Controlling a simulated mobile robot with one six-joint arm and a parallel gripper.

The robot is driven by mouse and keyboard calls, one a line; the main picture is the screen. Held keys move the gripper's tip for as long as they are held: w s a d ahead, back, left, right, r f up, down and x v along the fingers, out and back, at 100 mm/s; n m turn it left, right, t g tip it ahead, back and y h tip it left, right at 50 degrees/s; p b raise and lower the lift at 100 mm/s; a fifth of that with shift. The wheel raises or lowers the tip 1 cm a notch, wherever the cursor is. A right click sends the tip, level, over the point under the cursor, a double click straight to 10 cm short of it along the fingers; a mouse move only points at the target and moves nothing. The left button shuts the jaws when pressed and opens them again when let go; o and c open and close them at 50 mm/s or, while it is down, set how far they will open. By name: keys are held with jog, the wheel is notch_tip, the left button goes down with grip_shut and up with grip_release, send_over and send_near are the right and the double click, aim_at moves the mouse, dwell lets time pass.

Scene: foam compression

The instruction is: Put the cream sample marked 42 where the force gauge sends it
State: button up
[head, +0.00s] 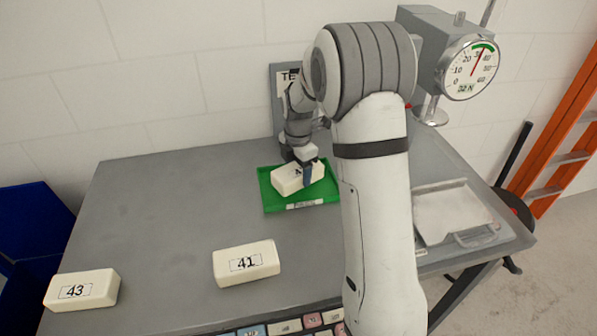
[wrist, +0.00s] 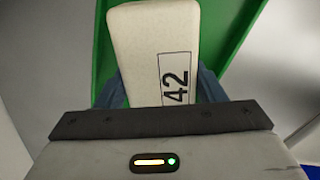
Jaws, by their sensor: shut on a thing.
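The cream sample marked 42 (head: 287,181) is at the green tray (head: 268,204). It also shows in the wrist view (wrist: 150,45), with its printed label 42 facing the camera and the green tray (wrist: 104,80) behind it. My gripper (head: 307,172) is shut on this sample from above, with a blue finger on either side of it. I cannot tell whether the sample touches the tray floor. The force gauge (head: 469,67) at the upper right has a round dial with a green arc at the top; its readout looks like 32 N, with the red needle near 30.
Cream samples marked 41 (head: 246,263) and 43 (head: 82,289) lie at the front of the grey table (head: 160,210). A pale tray (head: 452,212) is at the right. A blue bin (head: 38,235) stands at the left. My arm hides the middle right.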

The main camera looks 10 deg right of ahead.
jog(key=shift+f, duration=0.65)
jog(key=shift+f, duration=0.15)
jog(key=o, duration=1)
